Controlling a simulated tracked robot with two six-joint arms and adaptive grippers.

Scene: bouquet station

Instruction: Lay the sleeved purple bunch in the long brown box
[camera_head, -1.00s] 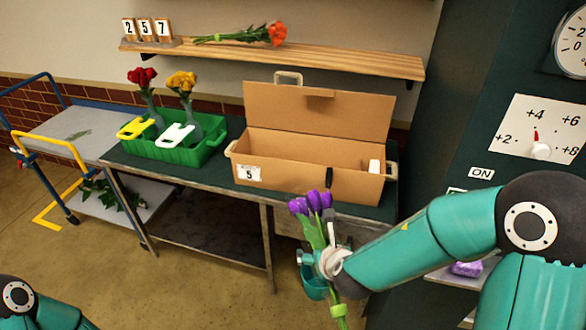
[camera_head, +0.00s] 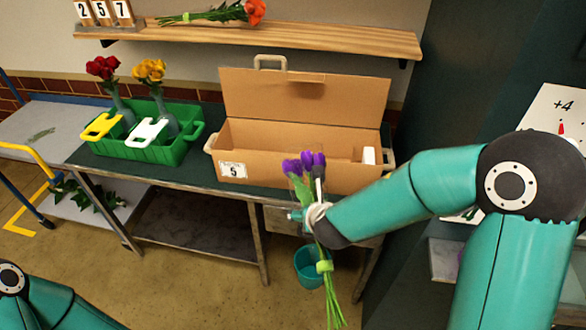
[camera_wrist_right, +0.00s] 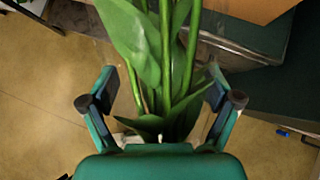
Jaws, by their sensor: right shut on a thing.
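The purple bunch (camera_head: 304,163) has purple tulip heads at the top and long green stems with a light green band low down. A clear sleeve is only faintly visible. My right gripper (camera_head: 304,214) is shut on its stems and holds it nearly upright in front of the table. The wrist view shows leaves and stems between the fingers (camera_wrist_right: 163,103). The long brown box (camera_head: 262,168) stands open on the table, lid raised at the back, with a "5" label on its front. The flower heads overlap its front wall in the picture. My left gripper is out of view.
A green crate (camera_head: 150,151) with red and yellow flowers stands left of the box. A white item (camera_head: 369,155) shows at the box's right end. A shelf (camera_head: 300,35) with orange flowers hangs behind. A dark panel stands right.

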